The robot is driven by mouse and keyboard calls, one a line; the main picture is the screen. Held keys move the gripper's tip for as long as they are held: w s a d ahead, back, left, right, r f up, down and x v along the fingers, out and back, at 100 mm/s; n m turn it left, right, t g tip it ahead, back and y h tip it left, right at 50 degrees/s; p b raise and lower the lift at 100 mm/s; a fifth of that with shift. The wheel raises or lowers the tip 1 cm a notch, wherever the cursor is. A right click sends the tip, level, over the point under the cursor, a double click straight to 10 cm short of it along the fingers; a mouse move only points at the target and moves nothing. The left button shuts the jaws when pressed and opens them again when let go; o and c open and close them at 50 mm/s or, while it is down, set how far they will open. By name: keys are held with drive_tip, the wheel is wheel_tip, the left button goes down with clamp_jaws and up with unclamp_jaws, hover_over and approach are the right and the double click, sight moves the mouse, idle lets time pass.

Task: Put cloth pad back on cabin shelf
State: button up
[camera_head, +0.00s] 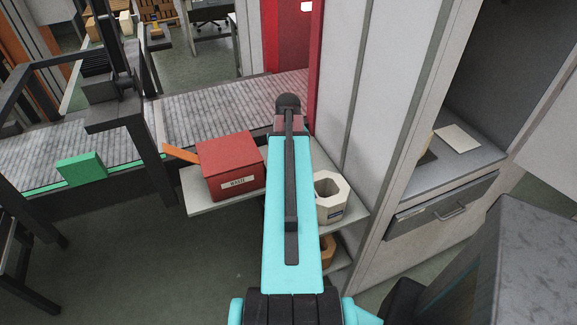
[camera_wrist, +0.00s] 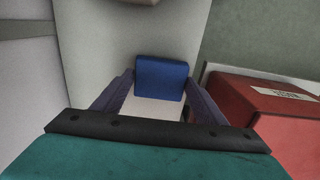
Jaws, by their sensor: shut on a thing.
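In the wrist view, a blue pad-like block (camera_wrist: 162,78), which I take for the cloth pad, sits between the fingertips of my gripper (camera_wrist: 161,88). The purple-grey fingers are closed on its two sides. A paler surface shows below the blue part; I cannot tell if it belongs to the pad. The pad is over the pale shelf (camera_wrist: 95,30); I cannot tell whether it touches it. In the head view the shelf (camera_head: 205,204) shows beside my cyan arm, which hides the pad and the fingertips.
A red box (camera_head: 232,168) with a label stands left of my arm; it also shows in the wrist view (camera_wrist: 260,118). A cream many-sided holder (camera_head: 331,196) stands right of my arm. A cabinet wall rises on the right, with a drawer (camera_head: 440,207) and a pale sheet (camera_head: 457,138).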

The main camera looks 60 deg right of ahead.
drive_tip(key=shift+f, duration=0.55)
drive_tip(key=shift+f, duration=0.1)
drive_tip(key=o, duration=1)
drive_tip(key=shift+r, duration=0.25)
wheel_tip(320, 180, up, 12)
drive_tip(key=b, duration=0.2)
drive_tip(key=shift+f+b, duration=0.15)
drive_tip(key=shift+b, duration=0.15)
idle(0.6)
